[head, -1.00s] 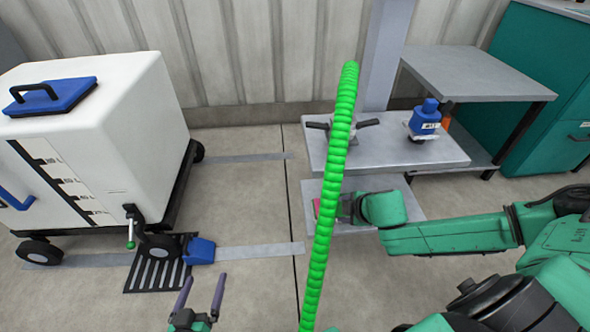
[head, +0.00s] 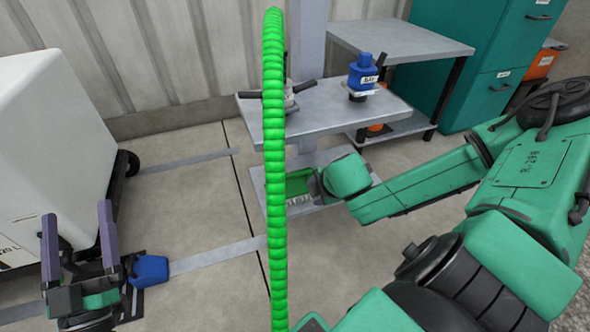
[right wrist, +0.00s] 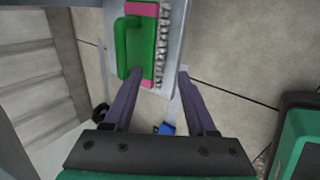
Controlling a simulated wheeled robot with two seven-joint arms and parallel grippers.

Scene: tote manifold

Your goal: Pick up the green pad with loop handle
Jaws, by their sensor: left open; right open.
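The green pad with loop handle (head: 298,182) lies on a low grey shelf (head: 262,205), partly behind the green hose in the head view. In the right wrist view the green pad (right wrist: 145,45) has pink ends, and its loop is on the left. My right gripper (right wrist: 158,72) is open; its left finger overlaps the pad's near edge and its right finger is over clear space. In the head view its fingers are mostly hidden by my green wrist. My left gripper (head: 77,208) is open and empty at the lower left, near the white cart.
A bright green ribbed hose (head: 273,130) arcs upright across the head view. A grey bench (head: 335,115) carries a handled fitting (head: 290,97) and a blue bottle-like part (head: 363,73). The white cart (head: 45,150) stands left, with a blue block (head: 150,269) on the floor.

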